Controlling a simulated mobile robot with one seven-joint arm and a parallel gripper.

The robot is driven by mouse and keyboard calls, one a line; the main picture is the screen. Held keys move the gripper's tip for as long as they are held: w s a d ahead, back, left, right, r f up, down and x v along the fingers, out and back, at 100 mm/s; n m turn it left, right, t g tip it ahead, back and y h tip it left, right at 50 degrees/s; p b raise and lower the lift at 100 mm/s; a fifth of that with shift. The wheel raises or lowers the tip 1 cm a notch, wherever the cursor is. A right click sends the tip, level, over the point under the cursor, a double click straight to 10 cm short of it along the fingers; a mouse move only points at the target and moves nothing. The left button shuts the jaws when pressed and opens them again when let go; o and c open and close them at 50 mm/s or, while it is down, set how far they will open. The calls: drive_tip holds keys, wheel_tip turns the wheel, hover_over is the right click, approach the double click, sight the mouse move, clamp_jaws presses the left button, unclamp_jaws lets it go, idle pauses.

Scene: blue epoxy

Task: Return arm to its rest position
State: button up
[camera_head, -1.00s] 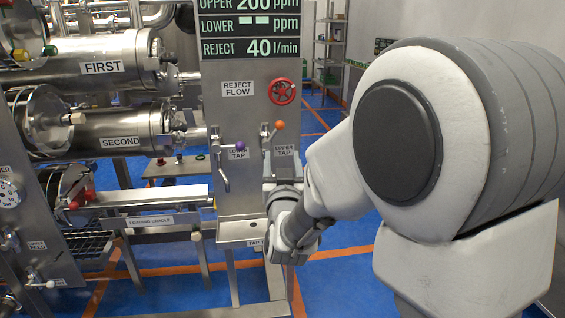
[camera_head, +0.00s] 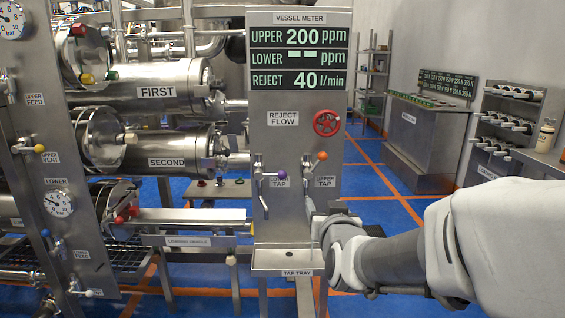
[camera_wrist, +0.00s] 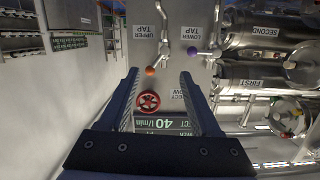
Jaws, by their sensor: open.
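My gripper shows in the wrist view (camera_wrist: 158,85) with its two dark fingers spread wide and nothing between them. Behind the gap, the metal panel carries a red reject flow wheel (camera_wrist: 148,101) and an orange-knobbed upper tap (camera_wrist: 150,71). In the head view my arm reaches in from the right, and its wrist end is in front of the panel's right edge, beside the upper tap (camera_head: 320,157). My fingertips are hidden there by the wrist. A purple-knobbed lower tap (camera_head: 280,174) is to the left of the upper tap.
A tap tray (camera_head: 287,262) juts from the panel below the taps. Steel vessels marked FIRST (camera_head: 157,91) and SECOND (camera_head: 165,162) lie at the left, with a loading cradle (camera_head: 190,240) below. A cabinet (camera_head: 415,140) and bottle rack (camera_head: 505,125) stand at the right. Blue floor is open between.

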drive_tip(key=s+d+f+g, duration=0.2)
drive_tip(key=s+g, duration=0.3)
drive_tip(key=s, duration=0.8)
drive_tip(key=s+d+f+g, duration=0.25)
drive_tip(key=s+g, duration=0.25)
drive_tip(key=s, duration=0.8)
wheel_tip(320, 180, up, 22)
drive_tip(key=p, duration=2.2)
drive_tip(key=shift+s+r+n+p, duration=0.15)
drive_tip(key=shift+s+n+p, duration=0.05)
drive_tip(key=shift+n+p, duration=0.15)
